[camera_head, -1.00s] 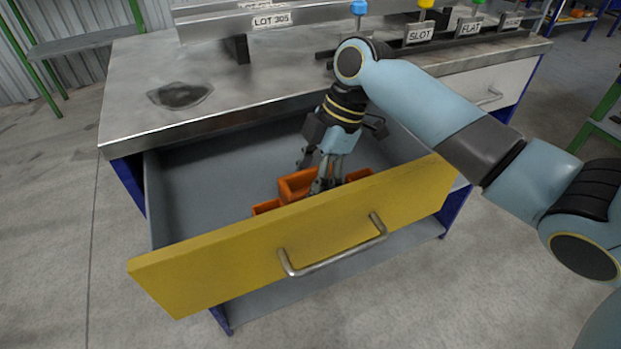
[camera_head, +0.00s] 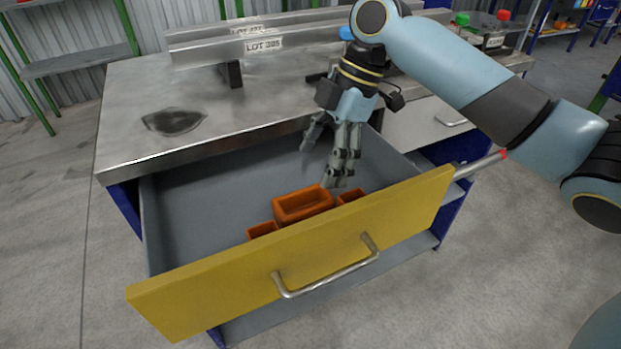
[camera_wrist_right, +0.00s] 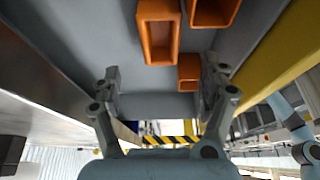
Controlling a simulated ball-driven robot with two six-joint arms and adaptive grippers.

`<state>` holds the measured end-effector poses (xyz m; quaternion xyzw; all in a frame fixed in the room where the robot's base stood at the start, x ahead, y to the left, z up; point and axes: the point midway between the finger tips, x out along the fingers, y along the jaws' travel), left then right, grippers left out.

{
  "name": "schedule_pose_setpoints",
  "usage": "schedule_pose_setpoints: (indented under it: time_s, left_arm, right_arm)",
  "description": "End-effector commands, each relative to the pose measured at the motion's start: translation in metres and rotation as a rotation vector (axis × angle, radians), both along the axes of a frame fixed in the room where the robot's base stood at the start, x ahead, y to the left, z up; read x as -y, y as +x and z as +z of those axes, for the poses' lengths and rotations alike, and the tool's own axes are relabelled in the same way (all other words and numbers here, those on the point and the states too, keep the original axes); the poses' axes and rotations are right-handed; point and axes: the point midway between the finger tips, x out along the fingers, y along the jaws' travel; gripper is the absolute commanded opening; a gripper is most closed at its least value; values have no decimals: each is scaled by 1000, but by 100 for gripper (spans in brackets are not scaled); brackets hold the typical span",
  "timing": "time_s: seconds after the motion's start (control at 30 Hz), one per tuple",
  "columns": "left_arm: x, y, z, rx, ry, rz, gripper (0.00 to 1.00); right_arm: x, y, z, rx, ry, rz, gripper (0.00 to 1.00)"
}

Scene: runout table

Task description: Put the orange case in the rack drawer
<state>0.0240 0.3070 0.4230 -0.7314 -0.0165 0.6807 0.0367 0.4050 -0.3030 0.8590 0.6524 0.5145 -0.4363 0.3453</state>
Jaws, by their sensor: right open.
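The rack drawer (camera_head: 300,265) is pulled open and has a yellow front with a bar handle. A larger open-topped orange case (camera_head: 303,206) lies inside, near the front panel. Smaller orange boxes lie to its left (camera_head: 262,231) and right (camera_head: 350,196). My right gripper (camera_head: 318,168) is open and empty, above and just behind the case, apart from it. In the right wrist view, its spread fingers (camera_wrist_right: 162,75) have nothing between them, and several orange boxes (camera_wrist_right: 189,73) show ahead. My left gripper is out of view.
The metal worktop (camera_head: 215,130) overhangs the back of the drawer. Rails with a LOT 305 label (camera_head: 263,45) stand on it. The left and rear drawer floor (camera_head: 195,215) is clear. The yellow front panel stands close to the boxes.

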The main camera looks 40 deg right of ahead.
Motion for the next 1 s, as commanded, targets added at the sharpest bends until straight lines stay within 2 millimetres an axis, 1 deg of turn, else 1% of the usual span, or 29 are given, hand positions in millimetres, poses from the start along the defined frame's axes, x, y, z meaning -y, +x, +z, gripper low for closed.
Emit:
schedule_pose_setpoints:
  time_s: [0.03,0.1,0.2,0.83,0.93,1.0]
  left_arm:
    - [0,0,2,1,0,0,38]
    - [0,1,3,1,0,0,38]
    - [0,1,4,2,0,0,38]
    - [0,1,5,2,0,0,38]
    - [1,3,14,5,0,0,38]
    - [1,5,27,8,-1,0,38]
  right_arm:
    - [4,-1,9,1,-3,0,78]
    - [7,-1,16,0,-2,0,78]
    - [9,-2,23,0,-1,0,78]
    - [10,-2,25,-1,0,-1,78]
    - [10,-2,35,2,1,-1,78]
    - [10,-2,50,5,1,-1,78]
